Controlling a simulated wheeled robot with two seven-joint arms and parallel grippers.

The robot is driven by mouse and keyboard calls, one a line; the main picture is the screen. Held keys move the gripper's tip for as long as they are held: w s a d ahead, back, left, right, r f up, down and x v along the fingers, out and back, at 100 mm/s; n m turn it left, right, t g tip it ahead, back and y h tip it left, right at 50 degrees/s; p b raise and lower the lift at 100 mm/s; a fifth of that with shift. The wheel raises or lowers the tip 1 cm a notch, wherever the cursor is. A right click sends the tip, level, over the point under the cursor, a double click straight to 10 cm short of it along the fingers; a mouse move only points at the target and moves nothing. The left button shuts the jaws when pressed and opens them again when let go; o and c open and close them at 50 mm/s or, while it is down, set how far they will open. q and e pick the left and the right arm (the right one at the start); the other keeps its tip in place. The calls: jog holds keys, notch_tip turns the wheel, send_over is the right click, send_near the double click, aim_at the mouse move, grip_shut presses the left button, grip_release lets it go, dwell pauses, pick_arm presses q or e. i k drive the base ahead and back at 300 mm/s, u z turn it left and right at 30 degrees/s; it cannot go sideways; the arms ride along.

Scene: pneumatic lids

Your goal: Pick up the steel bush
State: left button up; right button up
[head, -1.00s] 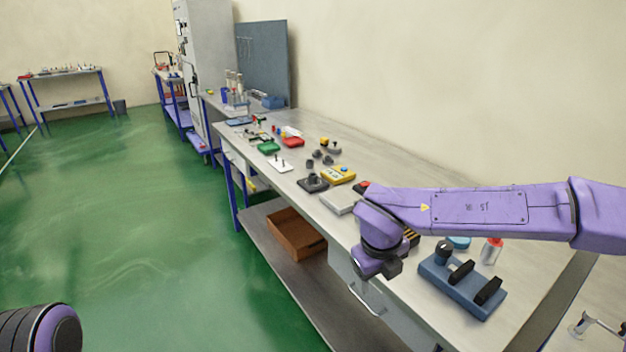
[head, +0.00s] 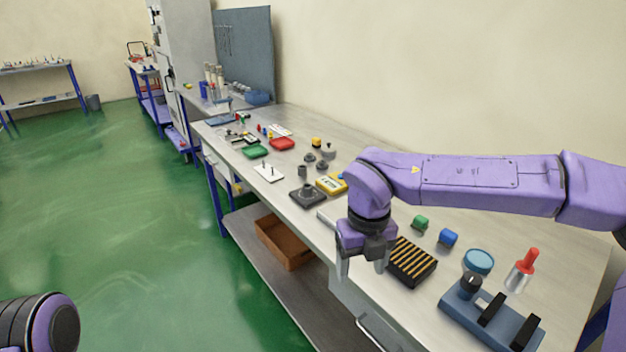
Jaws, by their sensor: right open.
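My right gripper (head: 361,267) hangs over the front edge of the workbench (head: 450,215), its two fingers apart, pointing down with nothing between them. A small grey upright cylinder (head: 302,171), possibly the steel bush, stands on the bench left of and beyond the gripper, well apart from it. Several other small grey round parts (head: 322,165) stand near it, so I cannot tell for sure which is the bush. A dark square block (head: 308,198) with a round grey top is just in front of them. My left gripper is out of view.
A black slotted tray (head: 412,263) lies right of my gripper, with a blue fixture (head: 490,318) and a red-topped bottle (head: 521,270) further right. A brown crate (head: 283,244) is on the lower shelf.

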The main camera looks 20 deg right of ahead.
aim_at(307, 189)
jog(key=i, duration=1.45)
jog(key=u, duration=0.1)
